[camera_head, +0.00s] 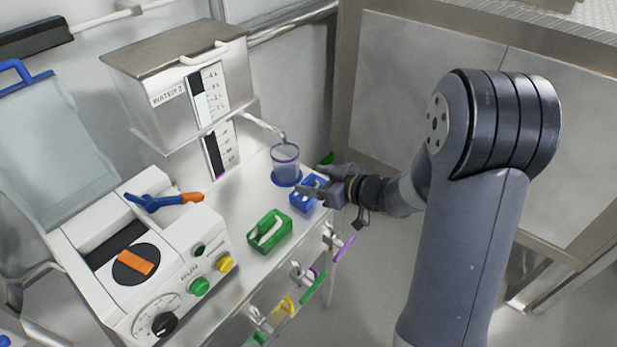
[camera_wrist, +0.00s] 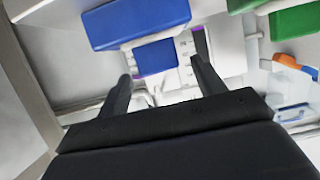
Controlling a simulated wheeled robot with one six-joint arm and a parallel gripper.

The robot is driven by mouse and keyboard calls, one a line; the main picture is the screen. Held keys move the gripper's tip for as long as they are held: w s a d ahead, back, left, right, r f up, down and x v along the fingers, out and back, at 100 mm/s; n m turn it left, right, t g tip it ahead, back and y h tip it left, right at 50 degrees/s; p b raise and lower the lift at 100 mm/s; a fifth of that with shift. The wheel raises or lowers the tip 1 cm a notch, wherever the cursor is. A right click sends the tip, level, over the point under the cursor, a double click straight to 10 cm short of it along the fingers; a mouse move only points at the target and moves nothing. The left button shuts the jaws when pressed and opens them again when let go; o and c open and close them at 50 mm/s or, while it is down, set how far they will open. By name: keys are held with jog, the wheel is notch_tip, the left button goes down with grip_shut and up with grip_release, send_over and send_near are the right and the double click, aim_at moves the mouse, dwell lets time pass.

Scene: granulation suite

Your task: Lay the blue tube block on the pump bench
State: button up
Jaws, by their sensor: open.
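The blue tube block (camera_head: 302,202) is at the right end of the bench top (camera_head: 232,203), near its front edge, in the head view. A large blue block face (camera_wrist: 137,22) fills the upper left of the wrist view. My gripper (camera_head: 312,179) is open at the block's back right side. One finger overlaps the block in the picture, and I cannot tell whether they touch. In the wrist view, both fingers of my gripper (camera_wrist: 160,68) are apart with no object clearly held between them.
A cup with a purple rim (camera_head: 285,162) stands just behind the block, under the water tank's spout (camera_head: 265,127). A green block (camera_head: 269,233) lies to the left. A white pump unit (camera_head: 165,270) fills the bench's left. Coloured handles line the front.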

jog(key=v, duration=0.9)
jog(key=shift+d+p, duration=0.2)
jog(key=shift+p, duration=0.2)
